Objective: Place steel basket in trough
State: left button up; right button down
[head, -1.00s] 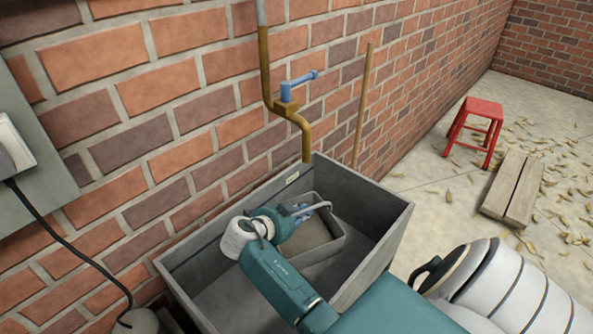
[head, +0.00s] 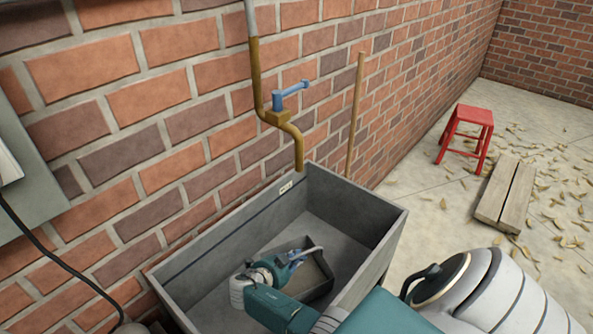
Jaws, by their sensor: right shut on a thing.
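The grey trough (head: 385,240) stands against the brick wall below the tap. The steel basket (head: 318,277), a dark grey box with a pale curved handle, is down inside the trough, in its near half. Whether its underside touches the trough floor cannot be told. My right gripper (head: 292,258) is inside the trough, shut on the basket at its handle; my arm hides part of the basket's near side. My left gripper is not in view.
A brass tap with a blue lever (head: 280,108) hangs over the trough's back. A wooden pole (head: 356,115) leans on the wall. A red stool (head: 467,130) and planks (head: 506,193) are on the floor farther right.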

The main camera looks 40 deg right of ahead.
notch_tip(320, 180, down, 2)
jog(key=shift+w+f, duration=0.1)
jog(key=shift+f, duration=0.1)
jog(key=c, duration=1.7)
grip_release()
jog(key=shift+o, duration=0.2)
jog(key=b+v, duration=0.1)
jog(key=v, duration=1.1)
jog(key=shift+r, duration=0.1)
